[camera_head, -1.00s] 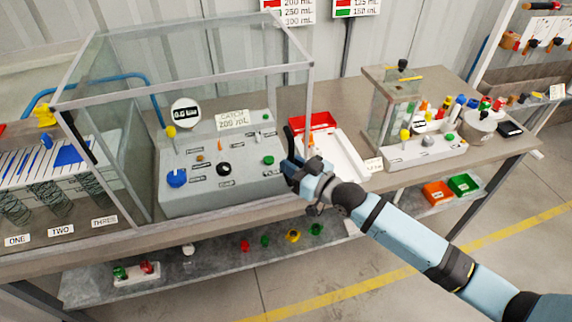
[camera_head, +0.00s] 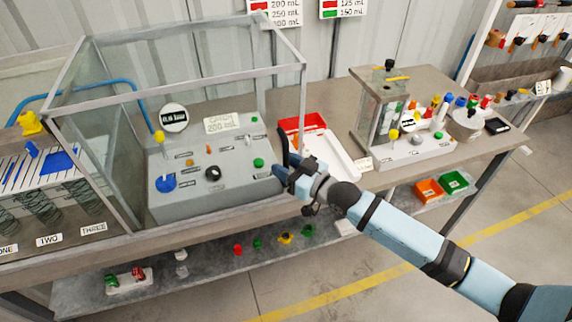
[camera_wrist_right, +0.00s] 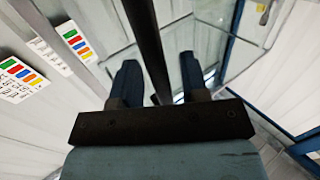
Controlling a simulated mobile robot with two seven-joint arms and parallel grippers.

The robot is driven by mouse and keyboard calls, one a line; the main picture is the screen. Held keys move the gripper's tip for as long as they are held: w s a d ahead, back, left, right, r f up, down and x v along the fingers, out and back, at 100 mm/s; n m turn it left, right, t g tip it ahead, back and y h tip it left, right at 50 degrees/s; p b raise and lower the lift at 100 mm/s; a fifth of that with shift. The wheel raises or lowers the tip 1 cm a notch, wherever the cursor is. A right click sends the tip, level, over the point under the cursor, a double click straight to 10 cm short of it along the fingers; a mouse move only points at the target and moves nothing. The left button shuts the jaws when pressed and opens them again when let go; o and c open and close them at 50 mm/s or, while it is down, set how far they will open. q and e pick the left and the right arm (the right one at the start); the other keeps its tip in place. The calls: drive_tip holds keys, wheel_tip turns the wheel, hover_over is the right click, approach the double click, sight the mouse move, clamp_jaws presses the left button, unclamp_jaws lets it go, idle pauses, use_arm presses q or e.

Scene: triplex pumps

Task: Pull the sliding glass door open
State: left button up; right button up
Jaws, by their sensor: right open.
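A clear glass case with a grey metal frame (camera_head: 190,75) stands on the bench over a grey sloped control panel (camera_head: 215,188). My right gripper (camera_head: 283,165) is at the case's front right corner, beside the panel. In the right wrist view, the gripper (camera_wrist_right: 160,85) is open with a finger on each side of a long dark bar (camera_wrist_right: 148,45), which looks like a door handle. The bar runs between the fingers, and I cannot tell whether either finger touches it. The sliding door's own edges are hard to make out through the clear glass. My left gripper is not in view.
Right of the gripper are a red tray (camera_head: 300,122) and a white tray (camera_head: 335,155). A smaller glass-fronted unit (camera_head: 380,105) stands farther right. A lower shelf (camera_head: 205,275) holds small coloured parts. Springs (camera_head: 45,210) hang at the left. Open floor lies in front.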

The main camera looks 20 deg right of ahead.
drive_tip(key=shift+s+d+f, duration=0.1)
drive_tip(key=shift+s+d, duration=0.2)
drive_tip(key=shift+s, duration=0.1)
drive_tip(key=b+v, duration=0.2)
drive_tip(key=v, duration=1)
drive_tip(key=shift+s+d, duration=0.15)
drive_tip(key=shift+s, duration=0.2)
drive_tip(key=s+a+f+m+g+h+p, duration=0.1)
drive_tip(key=s+a+f+m+h+p, duration=0.1)
drive_tip(key=s+f, duration=0.5)
drive_tip(key=s+a+f+m+g+h+p, duration=0.2)
drive_tip(key=s+f+h, duration=0.3)
drive_tip(key=s+f, duration=0.3)
wheel_tip(320, 180, down, 3)
drive_tip(key=shift+s+r+g, duration=0.15)
drive_tip(key=shift+s+g, duration=0.15)
